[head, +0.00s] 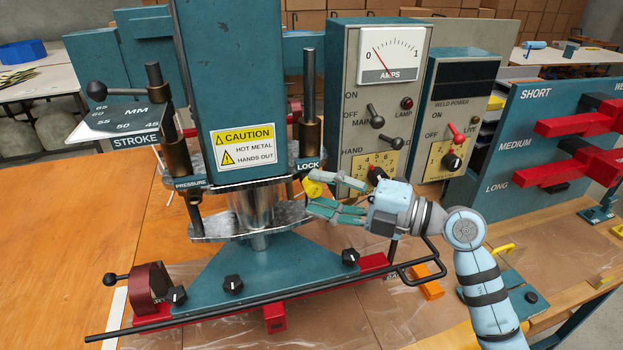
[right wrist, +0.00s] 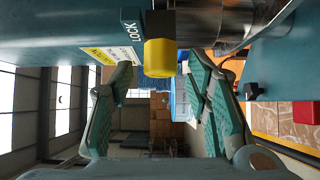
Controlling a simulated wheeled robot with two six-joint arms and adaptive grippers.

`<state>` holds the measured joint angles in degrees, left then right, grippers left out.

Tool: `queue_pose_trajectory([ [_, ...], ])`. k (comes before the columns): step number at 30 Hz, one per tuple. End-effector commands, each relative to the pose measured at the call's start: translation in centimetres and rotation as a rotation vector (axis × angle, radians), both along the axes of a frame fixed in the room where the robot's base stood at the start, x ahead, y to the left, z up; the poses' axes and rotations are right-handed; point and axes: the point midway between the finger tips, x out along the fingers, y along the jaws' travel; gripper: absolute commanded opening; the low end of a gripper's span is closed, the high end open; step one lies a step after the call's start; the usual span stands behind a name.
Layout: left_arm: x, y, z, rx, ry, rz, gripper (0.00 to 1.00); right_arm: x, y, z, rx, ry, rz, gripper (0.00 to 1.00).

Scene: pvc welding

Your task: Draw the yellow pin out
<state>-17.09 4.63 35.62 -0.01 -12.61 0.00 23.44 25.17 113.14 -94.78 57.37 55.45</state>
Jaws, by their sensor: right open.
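The yellow pin (head: 312,188) sticks out at the LOCK label on the right side of the teal press. In the right wrist view its yellow head (right wrist: 160,58) is just ahead of the fingertips, between the two fingers' lines. My right gripper (head: 312,194) is open at the pin, its fingers spread to either side. The wrist view shows a gap between the fingers (right wrist: 160,85) and the pin head, and nothing is held. The pin's shaft is hidden in the press. My left gripper is not in view.
The press (head: 222,90) carries a caution sign (head: 243,146). Control boxes with dials (head: 384,100) stand close behind my right gripper. A black rail (head: 240,305) runs along the press base. A board with red bars (head: 570,130) stands at right.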

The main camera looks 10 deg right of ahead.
Motion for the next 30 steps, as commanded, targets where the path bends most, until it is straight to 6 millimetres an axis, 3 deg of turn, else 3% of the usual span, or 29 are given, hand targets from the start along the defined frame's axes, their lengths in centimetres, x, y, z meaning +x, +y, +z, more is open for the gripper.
queue_pose_trajectory([
  [2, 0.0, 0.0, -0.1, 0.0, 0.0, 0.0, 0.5, 0.0, 0.0, -0.1, 0.0, 0.0, 0.0, 0.44],
  [10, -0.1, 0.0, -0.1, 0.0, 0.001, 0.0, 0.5, 0.0, 0.0, -0.1, 0.001, 0.001, 0.0, 0.01],
  [30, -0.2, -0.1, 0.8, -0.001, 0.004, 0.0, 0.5, -1.0, -0.1, 0.0, 0.001, 0.001, 0.0, 0.0],
])
